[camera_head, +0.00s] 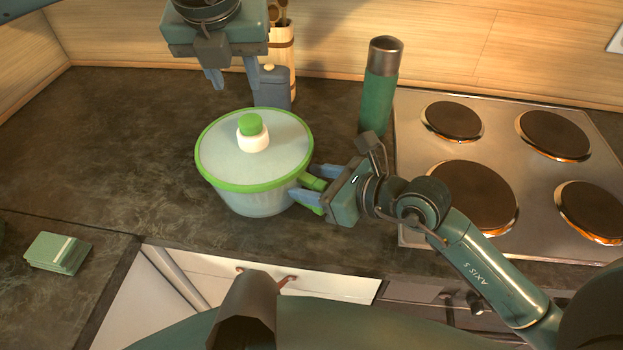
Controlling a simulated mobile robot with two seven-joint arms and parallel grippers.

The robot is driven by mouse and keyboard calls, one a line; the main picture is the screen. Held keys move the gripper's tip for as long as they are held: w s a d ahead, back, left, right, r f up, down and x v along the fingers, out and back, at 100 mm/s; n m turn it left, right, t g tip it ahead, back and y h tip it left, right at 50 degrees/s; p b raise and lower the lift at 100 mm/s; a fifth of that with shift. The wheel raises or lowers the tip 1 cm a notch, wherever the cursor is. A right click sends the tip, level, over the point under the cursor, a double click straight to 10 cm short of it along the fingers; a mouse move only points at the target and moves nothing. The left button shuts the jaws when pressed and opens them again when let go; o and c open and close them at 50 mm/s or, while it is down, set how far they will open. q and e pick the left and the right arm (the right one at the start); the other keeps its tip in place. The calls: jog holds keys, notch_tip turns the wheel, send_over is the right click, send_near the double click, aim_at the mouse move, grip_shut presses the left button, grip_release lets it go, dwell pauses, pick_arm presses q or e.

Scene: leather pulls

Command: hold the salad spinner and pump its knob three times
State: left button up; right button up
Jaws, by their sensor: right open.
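The salad spinner (262,201) stands upright on the dark counter, with a clear bowl, a green-rimmed lid and a green side handle (312,182) on its right. Its knob (251,125) has a green top on a white collar and stands up at the lid's centre. My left gripper (234,88) is open and empty, pointing down above and behind the knob, apart from it. My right gripper (311,185) is at the handle from the right, its open fingers on either side of it. Whether they touch the handle I cannot tell.
A green bottle (378,100) stands right of the spinner, beside the cooktop (410,150). A blue-grey canister (275,84) and a utensil holder (288,45) are behind my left gripper. The counter left of the spinner is clear.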

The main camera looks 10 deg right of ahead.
jog(key=shift+w+a+f, duration=0.1)
jog(key=shift+w+a, duration=0.05)
jog(key=shift+a, duration=0.05)
jog(key=shift+c, duration=0.6)
grip_shut()
pick_arm(q)
grip_shut()
dwell(1.4)
